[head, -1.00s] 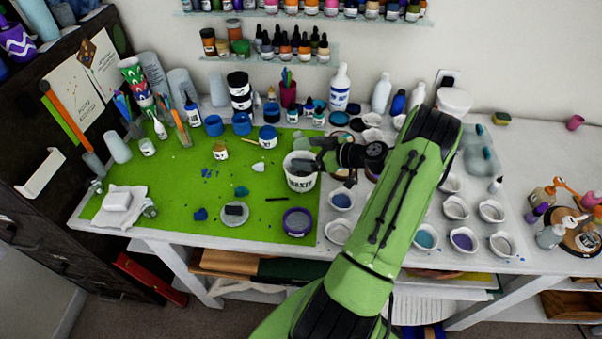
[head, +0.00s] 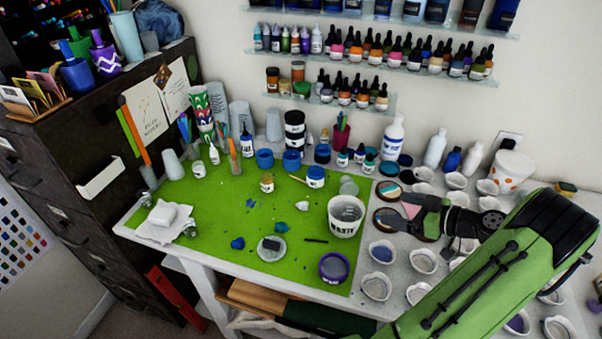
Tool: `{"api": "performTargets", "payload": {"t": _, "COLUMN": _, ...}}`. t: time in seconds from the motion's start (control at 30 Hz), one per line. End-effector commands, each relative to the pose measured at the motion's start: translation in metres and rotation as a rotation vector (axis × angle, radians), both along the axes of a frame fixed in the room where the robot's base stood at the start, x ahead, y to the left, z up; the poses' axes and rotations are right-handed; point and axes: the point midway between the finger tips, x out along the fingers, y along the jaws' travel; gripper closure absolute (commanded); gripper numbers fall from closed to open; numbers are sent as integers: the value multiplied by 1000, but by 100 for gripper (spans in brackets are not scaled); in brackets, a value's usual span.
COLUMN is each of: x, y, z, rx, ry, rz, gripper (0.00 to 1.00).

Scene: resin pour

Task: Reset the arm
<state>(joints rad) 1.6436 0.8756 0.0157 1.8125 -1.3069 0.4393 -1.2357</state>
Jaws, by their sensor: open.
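My gripper (head: 395,208) is open, with nothing seen between its fingers. It is above the right edge of the green mat (head: 210,238), just right of a white tub labelled WASTE (head: 345,217). My green and black arm reaches in from the lower right and hides part of the table behind it. The tub stands upright on the mat and appears apart from the gripper.
White cups (head: 377,286) stand on the table's right part, under and beside my arm. A purple-rimmed jar (head: 334,267) sits at the mat's front. Bottles (head: 393,138) line the back. Shelves (head: 388,60) of small bottles hang above. A dark cabinet (head: 105,215) stands left.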

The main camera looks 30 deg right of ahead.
Motion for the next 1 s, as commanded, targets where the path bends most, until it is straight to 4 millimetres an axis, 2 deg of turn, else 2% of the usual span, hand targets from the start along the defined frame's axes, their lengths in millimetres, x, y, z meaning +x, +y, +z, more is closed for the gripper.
{"api": "performTargets", "payload": {"t": 0.17, "x": 1, "y": 1, "z": 0, "rx": 0, "ry": 3, "rz": 3, "gripper": 6}}
{"api": "performTargets", "payload": {"t": 0.27, "x": 19, "y": 17, "z": 9, "rx": 3, "ry": 60, "rz": 45, "gripper": 6}}
{"api": "performTargets", "payload": {"t": 0.37, "x": 54, "y": 61, "z": 28, "rx": 8, "ry": 212, "rz": 120, "gripper": 6}}
{"api": "performTargets", "payload": {"t": 0.4, "x": 66, "y": 83, "z": 37, "rx": 5, "ry": 287, "rz": 144, "gripper": 6}}
{"api": "performTargets", "payload": {"t": 0.5, "x": 84, "y": 141, "z": 57, "rx": -16, "ry": 456, "rz": 166, "gripper": 6}}
{"api": "performTargets", "payload": {"t": 0.57, "x": 87, "y": 175, "z": 69, "rx": -41, "ry": 541, "rz": 161, "gripper": 6}}
{"api": "performTargets", "payload": {"t": 0.6, "x": 85, "y": 197, "z": 77, "rx": -60, "ry": 590, "rz": 151, "gripper": 6}}
{"api": "performTargets", "payload": {"t": 0.67, "x": 79, "y": 229, "z": 89, "rx": -89, "ry": 649, "rz": 127, "gripper": 6}}
{"api": "performTargets", "payload": {"t": 0.7, "x": 72, "y": 249, "z": 97, "rx": -109, "ry": 681, "rz": 104, "gripper": 6}}
{"api": "performTargets", "payload": {"t": 0.8, "x": 47, "y": 293, "z": 114, "rx": -148, "ry": 728, "rz": 33, "gripper": 6}}
{"api": "performTargets", "payload": {"t": 0.9, "x": 12, "y": 325, "z": 126, "rx": -167, "ry": 735, "rz": -49, "gripper": 6}}
{"api": "performTargets", "payload": {"t": 1.0, "x": -24, "y": 343, "z": 133, "rx": -152, "ry": 717, "rz": -131, "gripper": 6}}
